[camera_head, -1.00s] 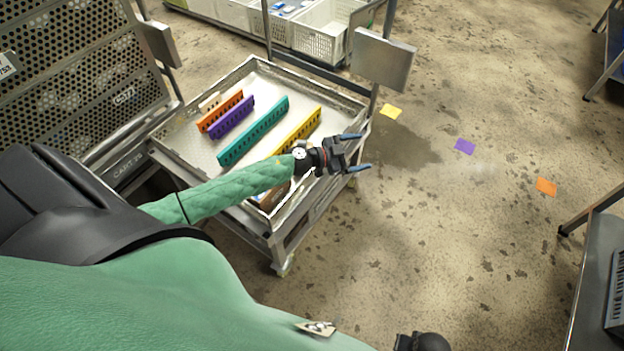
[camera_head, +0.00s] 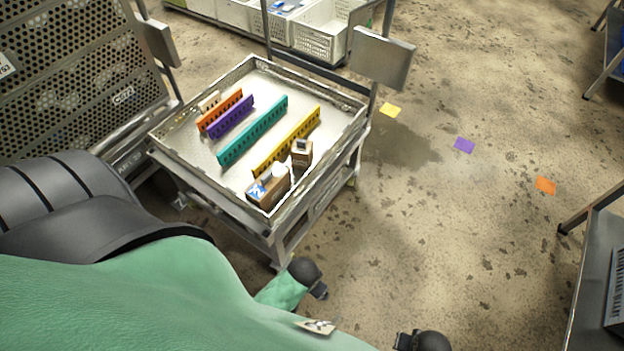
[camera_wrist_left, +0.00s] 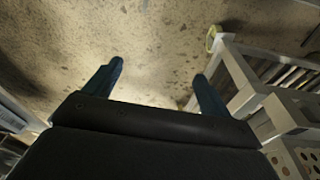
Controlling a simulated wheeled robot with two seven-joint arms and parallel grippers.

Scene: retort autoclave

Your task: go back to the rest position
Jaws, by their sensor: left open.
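In the left wrist view my left gripper (camera_wrist_left: 157,82) is open, its two blue fingers apart with nothing between them. Bare floor shows beyond the fingertips. In the head view my left arm is drawn in close to my body, clear of the cart tray (camera_head: 345,134). A green sleeve and a dark joint of it show at the bottom middle, but the left fingers cannot be made out there. My right gripper's fingers do not show.
The tray holds an orange divider (camera_head: 220,112), a purple divider (camera_head: 231,118), a teal divider (camera_head: 254,131), a yellow divider (camera_head: 288,142) and small brown boxes (camera_head: 302,153). A dark table (camera_head: 598,270) stands at right. Floor between is open.

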